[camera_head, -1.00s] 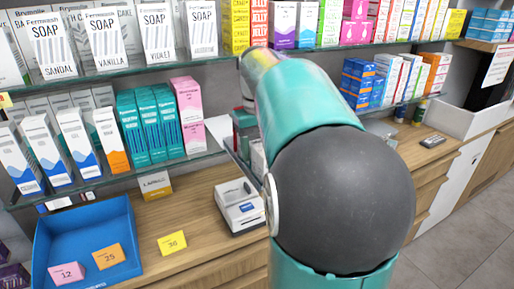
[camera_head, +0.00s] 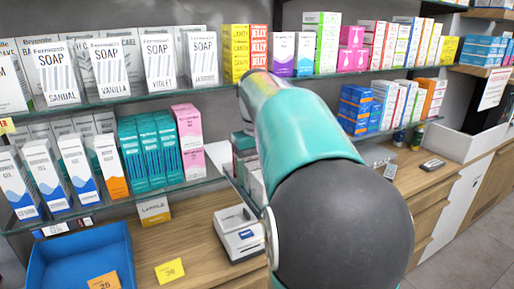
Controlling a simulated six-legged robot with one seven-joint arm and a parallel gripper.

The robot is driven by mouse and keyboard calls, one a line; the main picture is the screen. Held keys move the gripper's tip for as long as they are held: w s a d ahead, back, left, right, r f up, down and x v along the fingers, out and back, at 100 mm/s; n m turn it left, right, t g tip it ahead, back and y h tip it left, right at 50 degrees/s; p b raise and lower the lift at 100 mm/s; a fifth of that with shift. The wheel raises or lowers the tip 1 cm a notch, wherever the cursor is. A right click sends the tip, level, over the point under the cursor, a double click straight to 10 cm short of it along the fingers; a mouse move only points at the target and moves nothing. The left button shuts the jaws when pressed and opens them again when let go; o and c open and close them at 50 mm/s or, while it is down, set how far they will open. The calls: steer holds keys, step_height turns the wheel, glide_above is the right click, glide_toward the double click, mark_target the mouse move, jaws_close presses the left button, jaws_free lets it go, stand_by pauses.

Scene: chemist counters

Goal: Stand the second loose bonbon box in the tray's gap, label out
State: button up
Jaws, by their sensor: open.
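No bonbon box can be made out for sure in this view. A blue open tray (camera_head: 45,262) lies on the wooden counter at the lower left, its front cut off by the picture edge. An orange card marked 25 (camera_head: 104,282) shows at its lower right. Behind my arm, at the centre, several boxes (camera_head: 256,188) stand partly hidden on the counter; I cannot tell what they are. My teal and black arm reaches up and left across the middle. My gripper is hidden behind the arm.
Glass shelves (camera_head: 130,199) of soap and lotion cartons run above the counter. A white device (camera_head: 238,232) and a yellow card marked 36 (camera_head: 170,270) rest on the wood. A white bin (camera_head: 468,142) and a small dark device (camera_head: 432,165) are at the right. Grey floor lies lower right.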

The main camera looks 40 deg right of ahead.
step_height(320, 180, up, 11)
steer(key=shift+f, duration=0.2)
steer(key=shift+a, duration=0.1)
steer(key=s+a+f+n+t, duration=0.1)
steer(key=s+a+f, duration=0.1)
steer(key=a+f, duration=0.35)
steer(key=s+a+f+t+h, duration=0.1)
steer(key=a+f, duration=0.1)
steer(key=a, duration=0.6)
steer(key=s+a+f+n+t, duration=0.1)
steer(key=s+a+f+t, duration=0.15)
steer(key=a, duration=0.45)
steer(key=s+a+f+n+t+y, duration=0.1)
steer(key=s+a+f, duration=0.4)
steer(key=f, duration=0.4)
steer(key=shift+a+f, duration=0.3)
steer(key=shift+a, duration=0.35)
